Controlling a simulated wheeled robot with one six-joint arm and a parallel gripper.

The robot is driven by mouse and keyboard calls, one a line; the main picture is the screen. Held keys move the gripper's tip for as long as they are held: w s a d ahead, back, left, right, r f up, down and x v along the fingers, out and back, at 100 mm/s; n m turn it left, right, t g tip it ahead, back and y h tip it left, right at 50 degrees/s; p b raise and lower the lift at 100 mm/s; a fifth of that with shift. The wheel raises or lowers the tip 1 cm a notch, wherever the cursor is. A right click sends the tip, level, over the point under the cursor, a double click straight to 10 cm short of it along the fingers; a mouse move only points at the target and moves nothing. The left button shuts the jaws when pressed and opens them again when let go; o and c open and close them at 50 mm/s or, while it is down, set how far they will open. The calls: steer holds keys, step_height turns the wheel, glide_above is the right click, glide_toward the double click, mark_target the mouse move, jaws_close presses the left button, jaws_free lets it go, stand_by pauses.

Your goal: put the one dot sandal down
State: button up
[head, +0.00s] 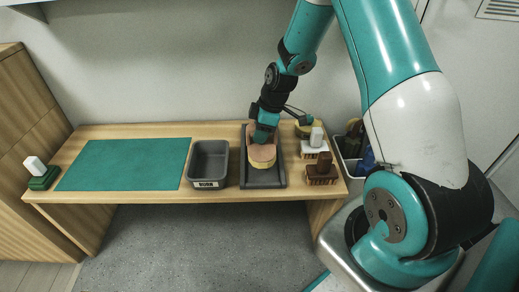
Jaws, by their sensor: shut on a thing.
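The sandal (262,155), with a pinkish top and a yellowish sole edge, is at my gripper (264,137). My gripper points down and is shut on it; the jaws hide its far part. The dots on it are too small to make out. The sandal is over or in a shallow dark grey tray (264,181) on the wooden bench (150,129). I cannot tell whether it touches the tray floor.
A grey bin (208,184) and a green mat (120,165) are left of the tray. A green brush (43,180) stands at the far left. White-handled (315,140) and brown-handled (322,170) brushes, and a yellowish item (304,130), are close right. A white bin (349,162) stands beyond.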

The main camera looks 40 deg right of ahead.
steer(key=shift+f+b, duration=0.65)
steer(key=shift+f, duration=1.85)
steer(key=shift+f, duration=0.1)
steer(key=o, duration=1)
steer(key=p+v, duration=0.3)
steer(key=v, duration=0.9)
steer(key=shift+w+p, duration=0.15)
steer(key=shift+p, duration=0.25)
step_height(320, 180, up, 7)
glide_above(260, 145)
steer(key=s+a, duration=0.2)
steer(key=a, duration=0.2)
steer(key=s+a+r+m+g+y, duration=0.1)
steer(key=s+a+r, duration=0.3)
steer(key=s+a, duration=0.25)
steer(key=s+a+r+m, duration=0.2)
steer(key=s+a+r, duration=0.3)
steer(key=s+a, duration=0.15)
steer(key=s+a+r+m+g, duration=0.1)
steer(key=s+a, duration=0.3)
steer(key=s, duration=0.5)
steer(key=shift+s+r, duration=0.15)
steer(key=shift+r, duration=0.55)
